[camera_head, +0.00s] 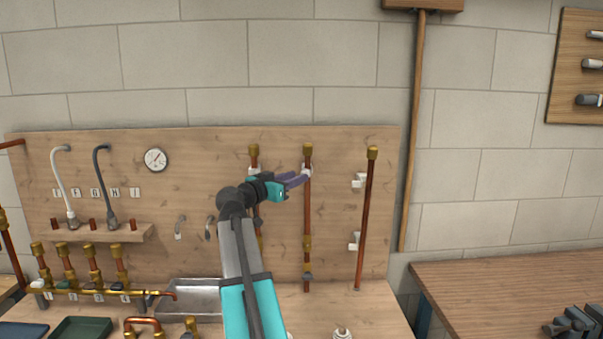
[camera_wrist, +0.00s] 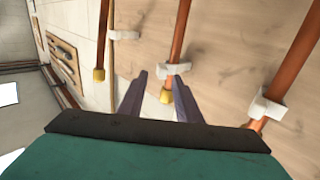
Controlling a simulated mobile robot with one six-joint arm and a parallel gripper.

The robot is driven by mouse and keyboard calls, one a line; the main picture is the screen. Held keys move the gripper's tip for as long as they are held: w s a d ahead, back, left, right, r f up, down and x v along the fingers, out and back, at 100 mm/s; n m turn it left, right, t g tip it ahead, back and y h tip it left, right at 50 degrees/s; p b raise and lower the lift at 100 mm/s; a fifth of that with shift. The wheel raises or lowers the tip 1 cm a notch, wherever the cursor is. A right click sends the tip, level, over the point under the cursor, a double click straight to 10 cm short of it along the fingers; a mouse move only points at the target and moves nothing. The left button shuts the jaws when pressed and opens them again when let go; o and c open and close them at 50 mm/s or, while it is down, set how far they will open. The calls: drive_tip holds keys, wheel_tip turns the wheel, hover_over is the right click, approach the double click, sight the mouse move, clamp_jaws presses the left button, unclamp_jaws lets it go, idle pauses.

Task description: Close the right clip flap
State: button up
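My gripper (camera_head: 297,179) is at the upper part of the middle copper pipe (camera_head: 307,215). In the wrist view its two purple fingers (camera_wrist: 158,77) are apart, with the pipe's brass end (camera_wrist: 165,96) visible between them. A white clip (camera_wrist: 178,69) on this pipe lies just beyond the right fingertip; I cannot tell whether they touch. In the head view this clip (camera_head: 308,171) is partly hidden by the fingers. The right pipe (camera_head: 368,220) has an upper white clip (camera_head: 358,180) and a lower one (camera_head: 354,242). The flap positions are too small to tell.
The left pipe (camera_head: 254,160) is partly hidden behind my arm; a white clip (camera_wrist: 265,107) shows on a pipe at the wrist view's right. A wooden pole (camera_head: 412,140) stands right of the board. A metal tray (camera_head: 190,297) and brass fittings lie below left.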

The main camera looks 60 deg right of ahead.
drive_tip(key=shift+s+d+p, duration=0.2)
drive_tip(key=shift+d+p, duration=0.3)
drive_tip(key=shift+d, duration=1.6)
drive_tip(key=shift+c, duration=0.2)
